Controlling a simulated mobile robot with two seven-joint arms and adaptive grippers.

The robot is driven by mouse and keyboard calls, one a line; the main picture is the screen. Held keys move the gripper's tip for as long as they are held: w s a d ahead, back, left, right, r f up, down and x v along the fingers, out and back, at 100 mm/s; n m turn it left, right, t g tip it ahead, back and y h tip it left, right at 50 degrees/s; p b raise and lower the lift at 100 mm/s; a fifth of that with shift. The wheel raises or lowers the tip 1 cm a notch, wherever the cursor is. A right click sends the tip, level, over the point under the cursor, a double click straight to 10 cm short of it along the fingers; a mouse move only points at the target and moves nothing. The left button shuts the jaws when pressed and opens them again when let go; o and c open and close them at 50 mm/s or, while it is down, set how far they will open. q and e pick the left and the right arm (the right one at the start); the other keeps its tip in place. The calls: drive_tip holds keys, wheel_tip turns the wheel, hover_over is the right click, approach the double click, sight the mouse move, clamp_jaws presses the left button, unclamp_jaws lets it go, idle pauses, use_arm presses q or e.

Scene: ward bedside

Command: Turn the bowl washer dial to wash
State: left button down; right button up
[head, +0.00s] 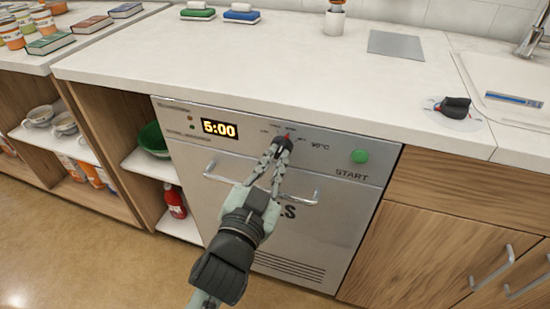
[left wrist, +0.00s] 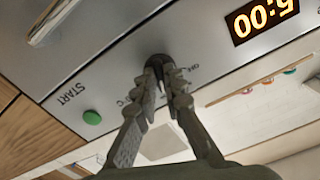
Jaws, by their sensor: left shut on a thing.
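The bowl washer (head: 305,235) is a grey metal front under the counter. Its dark dial (head: 285,138) sits on the control strip between the display and the green START button (head: 359,156). A small red mark shows at the dial's top; the labels around it are too small to read surely. My left gripper (head: 280,146) is shut on the dial, with a finger on each side. In the left wrist view the dial (left wrist: 158,62) shows between the fingertips (left wrist: 165,75), partly hidden by them. My right gripper is not in view.
The display (head: 220,128) reads 5:00. A bar handle (head: 262,188) crosses the washer door just below the dial, under my left gripper. The white counter (head: 270,70) above is mostly clear. A black object on a clear disc (head: 452,108) lies at right, near the sink.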

use_arm(q)
drive_tip(key=c, duration=1.6)
unclamp_jaws()
drive_tip(key=v, duration=1.2)
drive_tip(key=shift+r, duration=0.1)
drive_tip(key=shift+s, duration=0.1)
